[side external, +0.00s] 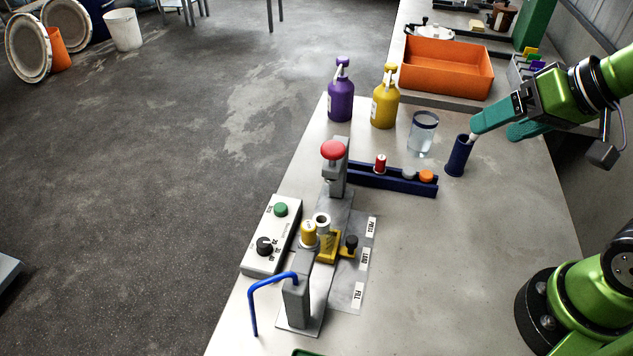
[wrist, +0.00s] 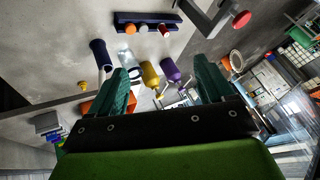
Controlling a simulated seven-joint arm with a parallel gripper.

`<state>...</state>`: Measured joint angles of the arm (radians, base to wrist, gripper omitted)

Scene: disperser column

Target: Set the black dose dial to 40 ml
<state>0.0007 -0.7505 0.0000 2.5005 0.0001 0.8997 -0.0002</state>
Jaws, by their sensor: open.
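The black dose dial (side external: 264,245) is a small round knob on the sloped white control box (side external: 284,222), at the left edge of the table in the side external view. Small printed numbers stand to the right of the dial. Its pointer is too small to read. My gripper (side external: 494,130) is open and empty at the upper right, high and far from the dial, with its teal fingers apart. One fingertip appears close to a dark blue cylinder (side external: 458,156); I cannot tell if they touch. The wrist view shows both fingers of my gripper (wrist: 162,68) spread wide. The dial is not visible there.
A green button (side external: 281,209) sits above the dial. Purple (side external: 341,98) and yellow (side external: 384,105) bottles stand behind.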

